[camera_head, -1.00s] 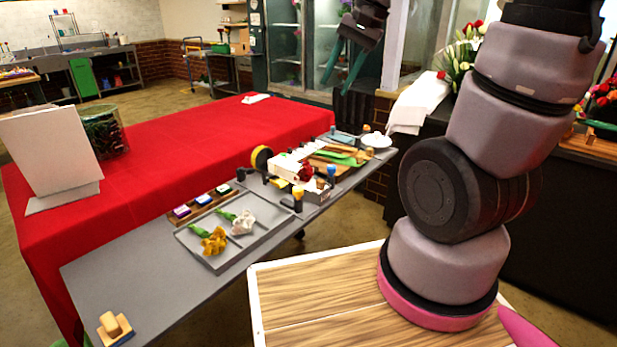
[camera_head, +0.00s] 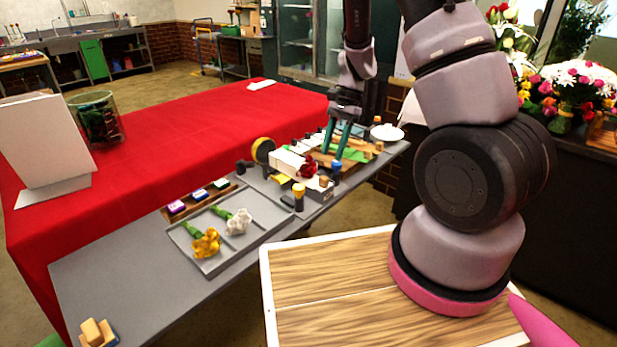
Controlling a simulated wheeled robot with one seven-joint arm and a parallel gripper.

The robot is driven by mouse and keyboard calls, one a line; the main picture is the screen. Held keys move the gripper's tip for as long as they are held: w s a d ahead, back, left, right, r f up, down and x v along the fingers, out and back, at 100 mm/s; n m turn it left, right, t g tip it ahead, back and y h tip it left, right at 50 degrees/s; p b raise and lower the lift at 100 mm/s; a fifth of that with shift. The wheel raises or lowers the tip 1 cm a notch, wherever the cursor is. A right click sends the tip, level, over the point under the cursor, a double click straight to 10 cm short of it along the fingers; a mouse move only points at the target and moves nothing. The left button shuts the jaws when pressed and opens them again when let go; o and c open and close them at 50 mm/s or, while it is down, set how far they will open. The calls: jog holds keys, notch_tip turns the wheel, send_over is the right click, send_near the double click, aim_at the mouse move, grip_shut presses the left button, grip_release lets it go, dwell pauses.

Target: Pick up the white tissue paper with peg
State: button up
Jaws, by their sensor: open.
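Pale white pieces (camera_head: 287,162) lie among the crowded items on the grey table; I cannot tell for sure whether they are the tissue paper with peg. Small dark upright knobs stand close by. My gripper (camera_head: 333,153) points down with two teal fingers, open and apart. It is over the far part of the grey table, just right of the white pieces, above a green item (camera_head: 352,154) and wooden pieces. I cannot tell whether the fingertips touch anything. The fingers hide part of what lies there.
A grey tray (camera_head: 218,262) holds a yellow flower (camera_head: 206,243) and a white flower (camera_head: 238,222). Blue-topped (camera_head: 336,168) and yellow-topped (camera_head: 299,190) uprights stand near the dark red flower (camera_head: 308,167). A white dish (camera_head: 387,132) sits at the far end. The grey table's (camera_head: 130,285) near-left part is mostly bare.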

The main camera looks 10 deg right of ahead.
aim_at(324, 177)
jog(key=x, duration=0.7)
jog(key=shift+s+a+f, duration=0.1)
jog(key=shift+s+f, duration=0.1)
grip_shut()
dwell(1.2)
